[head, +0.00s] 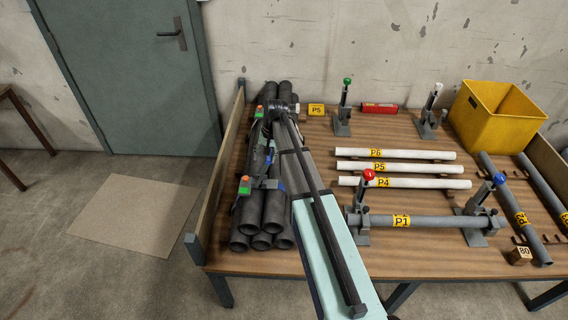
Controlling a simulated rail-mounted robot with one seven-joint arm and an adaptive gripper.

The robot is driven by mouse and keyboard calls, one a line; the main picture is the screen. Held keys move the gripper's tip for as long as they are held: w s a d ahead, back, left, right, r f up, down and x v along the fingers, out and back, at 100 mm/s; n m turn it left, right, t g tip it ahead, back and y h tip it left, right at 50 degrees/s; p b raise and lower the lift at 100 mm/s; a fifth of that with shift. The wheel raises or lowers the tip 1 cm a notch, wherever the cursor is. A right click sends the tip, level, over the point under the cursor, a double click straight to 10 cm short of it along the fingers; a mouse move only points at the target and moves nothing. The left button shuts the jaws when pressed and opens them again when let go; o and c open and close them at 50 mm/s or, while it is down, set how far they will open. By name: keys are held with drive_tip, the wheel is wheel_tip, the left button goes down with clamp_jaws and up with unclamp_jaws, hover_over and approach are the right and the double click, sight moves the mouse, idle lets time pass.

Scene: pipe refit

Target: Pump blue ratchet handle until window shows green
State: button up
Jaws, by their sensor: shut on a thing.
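A bundle of dark grey pipes (250,226) lies on the left of the table, with a strap ratchet near each end. The near ratchet (245,184) shows an orange patch and a green patch. The far ratchet (259,111) also shows orange and green; I cannot tell which patch is its window. A blue handle part (270,184) shows beside the near ratchet, partly hidden by my arm. My gripper (269,151) is low over the bundle between the two ratchets, small and dark. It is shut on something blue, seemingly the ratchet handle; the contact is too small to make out.
White pipes P6 (420,155), P5 and P4 lie mid-table. Grey pipe P1 (430,221) sits in clamps with red (369,174) and blue (500,178) knobs. A yellow bin (490,112) stands back right. A wooden side board (222,185) edges the left.

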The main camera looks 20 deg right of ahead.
drive_tip(key=shift+p+v, duration=2.05)
drive_tip(key=shift+v, duration=2.4)
drive_tip(key=shift+d, duration=0.1)
drive_tip(key=s+a+f+n+h, duration=0.1)
drive_tip(key=s+a+f+n, duration=0.15)
drive_tip(key=s+f, duration=0.55)
drive_tip(key=s+a+f+n+g, duration=0.1)
drive_tip(key=s+a+f, duration=0.25)
drive_tip(key=s, duration=0.75)
drive_tip(key=s+a+f+n+h, duration=0.1)
drive_tip(key=s+a+f+n, duration=0.15)
drive_tip(key=s+f, duration=0.55)
drive_tip(key=s+f+m+g+b, duration=0.1)
drive_tip(key=s+f+g+b, duration=0.5)
drive_tip(key=s+f, duration=2)
drive_tip(key=s+b, duration=0.3)
drive_tip(key=b, duration=0.1)
drive_tip(key=shift+s+f+g, duration=0.15)
drive_tip(key=shift+f+g, duration=0.2)
drive_tip(key=shift+g, duration=0.05)
